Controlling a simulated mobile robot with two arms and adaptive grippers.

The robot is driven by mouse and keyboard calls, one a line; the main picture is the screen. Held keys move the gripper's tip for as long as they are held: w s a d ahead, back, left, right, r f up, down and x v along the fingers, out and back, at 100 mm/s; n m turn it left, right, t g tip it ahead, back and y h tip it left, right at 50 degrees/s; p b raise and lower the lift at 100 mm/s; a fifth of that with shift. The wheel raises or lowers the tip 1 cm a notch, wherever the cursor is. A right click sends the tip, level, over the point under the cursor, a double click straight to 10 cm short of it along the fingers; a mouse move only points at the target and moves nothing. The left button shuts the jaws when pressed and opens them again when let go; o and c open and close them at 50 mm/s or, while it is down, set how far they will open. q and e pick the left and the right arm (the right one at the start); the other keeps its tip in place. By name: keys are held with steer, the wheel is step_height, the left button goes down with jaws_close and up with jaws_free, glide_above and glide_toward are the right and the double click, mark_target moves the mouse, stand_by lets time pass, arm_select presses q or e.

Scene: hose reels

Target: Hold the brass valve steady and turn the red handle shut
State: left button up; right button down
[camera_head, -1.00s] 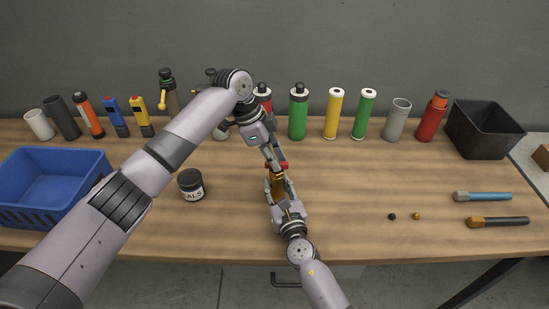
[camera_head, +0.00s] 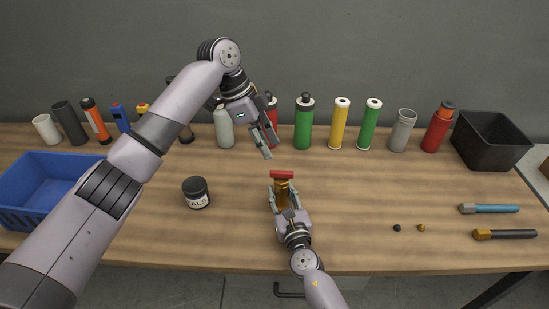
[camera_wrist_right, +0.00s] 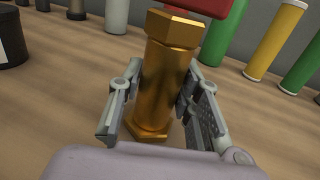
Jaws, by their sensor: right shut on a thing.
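The brass valve (camera_head: 282,187) stands upright on the table and also shows large in the right wrist view (camera_wrist_right: 166,80). Its red handle (camera_head: 282,174) lies crosswise on top, left to right in the head view; its lower part shows at the top of the right wrist view (camera_wrist_right: 208,6). My right gripper (camera_head: 283,194) is shut on the valve body, with one finger on each side, also seen in the right wrist view (camera_wrist_right: 160,105). My left gripper (camera_head: 270,146) is open and empty, up and behind the handle, apart from it.
A black jar (camera_head: 196,193) stands left of the valve, beside a blue crate (camera_head: 40,218). Bottles and cylinders line the back, including a green one (camera_head: 303,125). A black bin (camera_head: 488,142) is at back right. Table between is mostly clear.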

arm_select(q)
steer(key=shift+v, duration=1.7)
arm_select(e)
steer(key=c, duration=1.1)
jaws_free()
steer(key=shift+s, duration=0.1)
